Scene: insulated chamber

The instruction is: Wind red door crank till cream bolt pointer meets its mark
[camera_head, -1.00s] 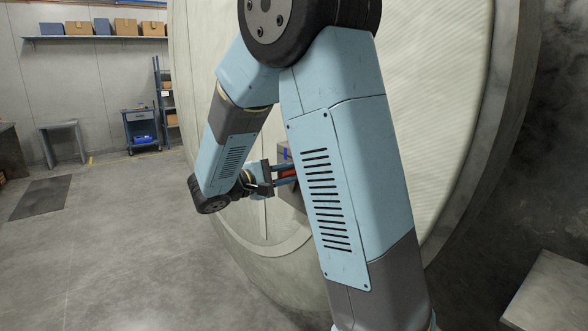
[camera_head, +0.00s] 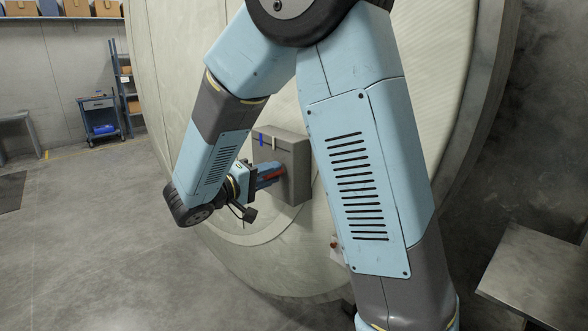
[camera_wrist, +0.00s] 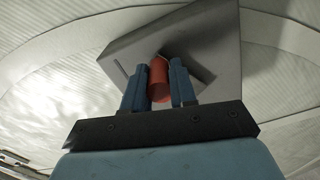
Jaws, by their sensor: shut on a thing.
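The red crank handle (camera_head: 274,175) is on the front of a grey box (camera_head: 294,160) on the round door. In the wrist view the red grip (camera_wrist: 159,80) lies between the two blue fingers of my gripper (camera_wrist: 159,88), which is shut on it. My gripper (camera_head: 270,177) also shows in the head view, in front of the box. A small cream piece (camera_head: 275,141), seemingly the bolt pointer, shows near the box's top edge. A small blue mark (camera_head: 256,139) is left of it, apart from it. The rest of the crank is hidden.
The large pale round door (camera_head: 280,110) fills the middle. A small red knob (camera_head: 334,244) shows low on the door. A grey bench (camera_head: 540,270) stands at the right. A blue cart (camera_head: 100,115) is at the back left. The floor at left is open.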

